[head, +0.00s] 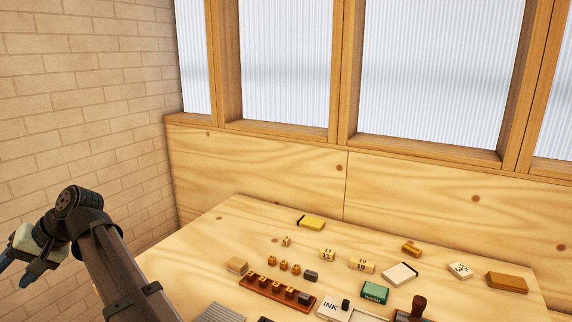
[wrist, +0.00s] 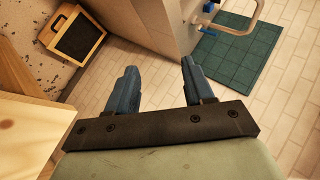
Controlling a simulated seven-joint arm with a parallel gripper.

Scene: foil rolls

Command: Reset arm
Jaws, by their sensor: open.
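My arm rises at the left of the head view, with my gripper (head: 14,274) at the far left edge, left of the wooden table (head: 190,262) and clear of it. In the wrist view my gripper (wrist: 158,75) shows two blue fingers spread apart, with nothing between them. It hangs over the tiled floor (wrist: 155,55), and the table's edge (wrist: 30,125) shows at the left.
On the table are a yellow block (head: 312,223), a green box (head: 375,292), a wooden rack (head: 270,292) of small pieces, an ink pad (head: 332,308) and several other blocks. A brick wall (head: 90,110) stands at the left. A green mat (wrist: 235,60) lies on the floor.

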